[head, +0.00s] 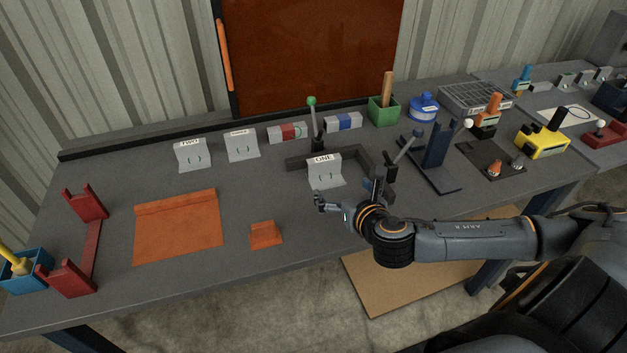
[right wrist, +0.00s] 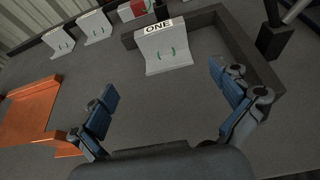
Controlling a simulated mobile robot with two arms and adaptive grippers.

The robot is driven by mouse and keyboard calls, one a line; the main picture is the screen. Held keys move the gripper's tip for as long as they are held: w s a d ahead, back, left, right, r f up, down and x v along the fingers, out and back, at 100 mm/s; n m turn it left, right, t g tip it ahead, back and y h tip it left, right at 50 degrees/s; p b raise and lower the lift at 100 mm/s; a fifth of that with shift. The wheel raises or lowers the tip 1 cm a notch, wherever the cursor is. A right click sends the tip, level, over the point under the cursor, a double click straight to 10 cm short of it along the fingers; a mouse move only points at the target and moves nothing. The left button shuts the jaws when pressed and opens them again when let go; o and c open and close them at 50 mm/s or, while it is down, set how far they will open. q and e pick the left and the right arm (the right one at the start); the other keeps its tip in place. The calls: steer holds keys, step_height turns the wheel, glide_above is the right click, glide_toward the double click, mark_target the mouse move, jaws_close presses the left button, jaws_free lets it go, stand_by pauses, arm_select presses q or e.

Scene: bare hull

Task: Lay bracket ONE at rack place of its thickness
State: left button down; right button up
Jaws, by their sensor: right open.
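Bracket ONE (head: 325,175) is a light grey bent plate with a label reading ONE and a green mark. It stands inside a dark angled fence (head: 299,162) on the bench. In the right wrist view bracket ONE (right wrist: 166,52) is ahead of the fingers. My right gripper (head: 348,198) is open and empty, its fingers spread on the near side of the bracket, apart from it; the right wrist view shows both blue fingers (right wrist: 168,103). No place is clearly marked as the rack for its thickness. My left gripper is not in view.
Bracket TWO (head: 193,157) and another labelled bracket (head: 241,147) stand left of the fence. Toggle levers (head: 312,118) flank the fence.

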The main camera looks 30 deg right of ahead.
steer(key=shift+d, duration=0.3)
glide_toward(325, 169)
steer(key=x, duration=0.4)
steer(key=shift+w+d+f+p, duration=0.2)
steer(key=shift+d+f+p, duration=0.1)
steer(key=shift+d+f, duration=0.1)
steer(key=shift+w+f, duration=0.15)
steer(key=shift+w, duration=0.65)
steer(key=p+x, duration=0.1)
steer(key=x, duration=0.3)
steer(key=shift+w+a+f, duration=0.1)
steer(key=shift+w+f, duration=0.05)
steer(key=shift+w, duration=0.15)
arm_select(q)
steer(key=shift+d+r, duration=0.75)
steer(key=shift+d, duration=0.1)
arm_select(e)
steer(key=c, duration=1.2)
